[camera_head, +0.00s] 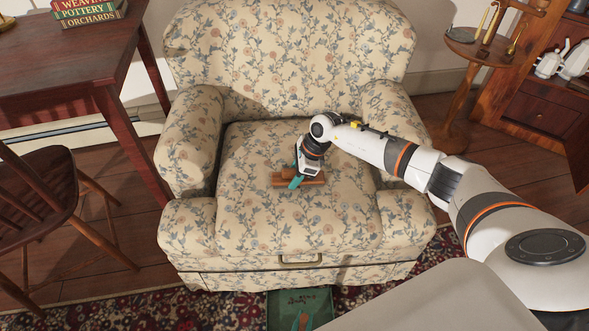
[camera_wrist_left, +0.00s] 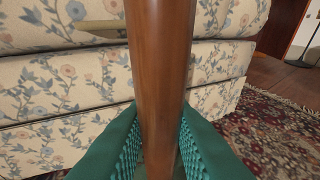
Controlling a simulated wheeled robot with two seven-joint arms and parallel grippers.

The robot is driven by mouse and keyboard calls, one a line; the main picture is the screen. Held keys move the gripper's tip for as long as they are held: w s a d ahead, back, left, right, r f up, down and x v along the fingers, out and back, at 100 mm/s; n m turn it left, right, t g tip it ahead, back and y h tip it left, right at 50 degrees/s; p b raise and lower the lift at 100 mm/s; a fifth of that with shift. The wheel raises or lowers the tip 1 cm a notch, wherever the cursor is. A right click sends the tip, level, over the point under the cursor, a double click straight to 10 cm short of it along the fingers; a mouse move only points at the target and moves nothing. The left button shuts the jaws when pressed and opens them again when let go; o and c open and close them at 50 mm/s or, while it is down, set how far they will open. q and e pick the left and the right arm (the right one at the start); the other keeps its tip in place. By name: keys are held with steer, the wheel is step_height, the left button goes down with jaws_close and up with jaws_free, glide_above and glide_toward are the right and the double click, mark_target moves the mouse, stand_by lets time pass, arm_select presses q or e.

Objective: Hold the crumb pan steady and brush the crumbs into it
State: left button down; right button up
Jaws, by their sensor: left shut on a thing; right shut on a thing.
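The green crumb pan (camera_head: 322,301) is at the bottom edge of the head view, low in front of the armchair, with small dark marks on its face that I cannot make out. My right gripper (camera_head: 297,181) is shut on the brown wooden brush (camera_head: 312,181), low over or on the seat cushion. Its bristles are hidden. I cannot make out crumbs on the patterned cloth.
The floral armchair (camera_head: 290,225) fills the middle, with a padded arm on each side and a handle (camera_head: 300,261) on its front. A patterned rug (camera_head: 90,315) lies before it. A table (camera_head: 60,75) and chair stand left, a small round table (camera_head: 480,42) right.

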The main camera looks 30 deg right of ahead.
steer(key=shift+s+a+f, duration=0.1)
steer(key=shift+s+a, duration=0.5)
steer(key=shift+s, duration=0.7)
steer(key=shift+s+a, duration=0.55)
steer(key=shift+s, duration=0.7)
steer(key=shift+s+a+f, duration=0.1)
steer(key=shift+s+a, duration=0.5)
steer(key=shift+s, duration=0.7)
steer(key=shift+s+a+r, duration=0.1)
steer(key=shift+s+a, duration=0.6)
steer(key=shift+s, duration=0.85)
steer(key=shift+s+a, duration=0.7)
steer(key=shift+s, duration=0.85)
steer(key=shift+s+a+r, duration=0.1)
steer(key=shift+s+a, duration=0.6)
steer(key=shift+s, duration=0.85)
step_height(320, 180, up, 8)
